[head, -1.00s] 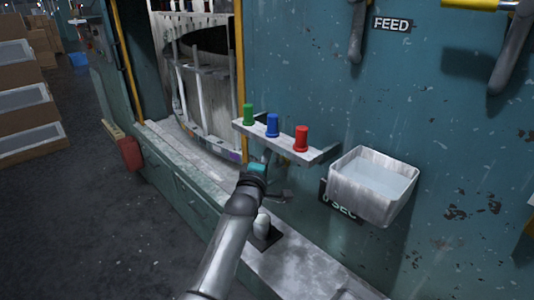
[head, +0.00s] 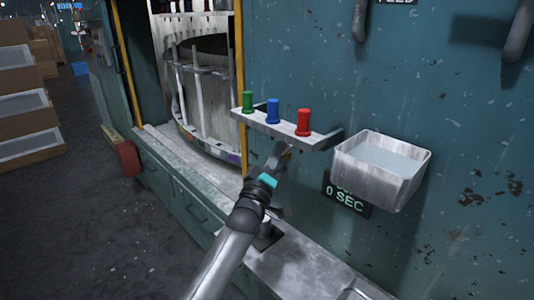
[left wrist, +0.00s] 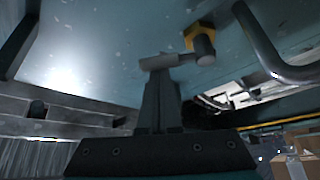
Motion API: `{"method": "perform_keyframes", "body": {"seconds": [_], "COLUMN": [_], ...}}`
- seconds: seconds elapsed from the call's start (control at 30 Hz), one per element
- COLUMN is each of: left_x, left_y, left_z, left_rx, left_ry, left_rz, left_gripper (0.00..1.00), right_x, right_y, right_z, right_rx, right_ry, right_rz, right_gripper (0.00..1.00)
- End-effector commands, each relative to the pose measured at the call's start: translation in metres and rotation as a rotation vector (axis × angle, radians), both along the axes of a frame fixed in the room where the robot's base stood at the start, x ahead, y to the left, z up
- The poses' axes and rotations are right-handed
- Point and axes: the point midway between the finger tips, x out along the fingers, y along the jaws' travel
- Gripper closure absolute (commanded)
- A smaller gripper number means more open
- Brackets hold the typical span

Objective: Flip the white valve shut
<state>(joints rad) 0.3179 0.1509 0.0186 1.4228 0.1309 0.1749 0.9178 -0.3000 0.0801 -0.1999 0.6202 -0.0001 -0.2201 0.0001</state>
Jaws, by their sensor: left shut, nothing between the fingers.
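In the left wrist view, a pale grey lever (left wrist: 160,62) reaches left from a round grey hub beside a yellow hexagonal fitting (left wrist: 198,32) on the blue-green wall. I take this for the valve; its colour looks grey in this light. My left gripper (left wrist: 160,82) is shut and empty, its tip overlapping the lever from below; I cannot tell if they touch. My right gripper is not in view.
A shelf (head: 285,130) with green, blue and red buttons juts out just above the gripper. A white open bin (head: 380,170) hangs to the right, over a "0 SEC" display (head: 346,198). A bent grey pipe (left wrist: 270,55) is near the valve.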

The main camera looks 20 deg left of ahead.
Motion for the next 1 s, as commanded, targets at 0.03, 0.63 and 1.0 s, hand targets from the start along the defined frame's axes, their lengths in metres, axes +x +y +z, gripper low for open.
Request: {"method": "perform_keyframes", "body": {"seconds": [0.03,0.63,1.0], "left_x": [-0.001,-0.007,-0.009], "left_y": [-0.002,-0.019,-0.023], "left_z": [-0.008,-0.029,-0.038], "left_rx": [0.048,0.564,0.766], "left_ry": [-0.015,-0.218,-0.295], "left_rz": [-0.002,-0.001,0.000], "left_gripper": [1.00,1.00,1.00], "right_x": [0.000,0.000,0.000], "right_y": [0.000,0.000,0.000], "right_z": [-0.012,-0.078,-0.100], "right_rx": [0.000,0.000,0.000], "right_ry": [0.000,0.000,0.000], "right_rz": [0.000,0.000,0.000], "right_gripper": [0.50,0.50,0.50]}}
